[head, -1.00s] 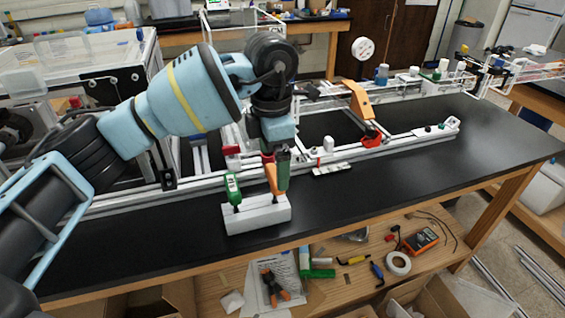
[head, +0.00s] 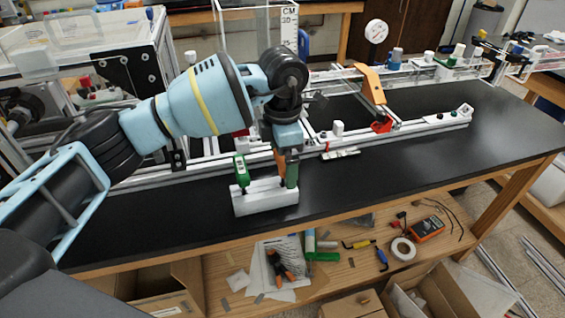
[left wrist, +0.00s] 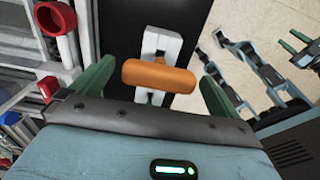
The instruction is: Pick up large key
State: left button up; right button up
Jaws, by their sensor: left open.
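A white block (head: 262,201) near the front edge of the black table holds two upright handled keys. One has a green handle (head: 241,170). The other has an orange handle (head: 280,160), partly hidden by my left gripper (head: 285,168). In the left wrist view, the orange handle (left wrist: 158,76) lies across the space between the open fingers of my left gripper (left wrist: 158,73). Gaps show at both ends of the handle. I cannot compare the keys' full sizes. Small green finger-like parts, probably my right gripper (left wrist: 300,48), show at the wrist view's right edge.
Aluminium rails (head: 405,133) run along the table behind the block, carrying an orange bracket (head: 370,84). The black tabletop (head: 390,165) right of the block is clear.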

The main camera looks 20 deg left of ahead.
pick_arm(q)
notch_tip(320, 180, down, 2)
jog(key=c, duration=1)
notch_tip(320, 180, up, 10)
dwell(0.3)
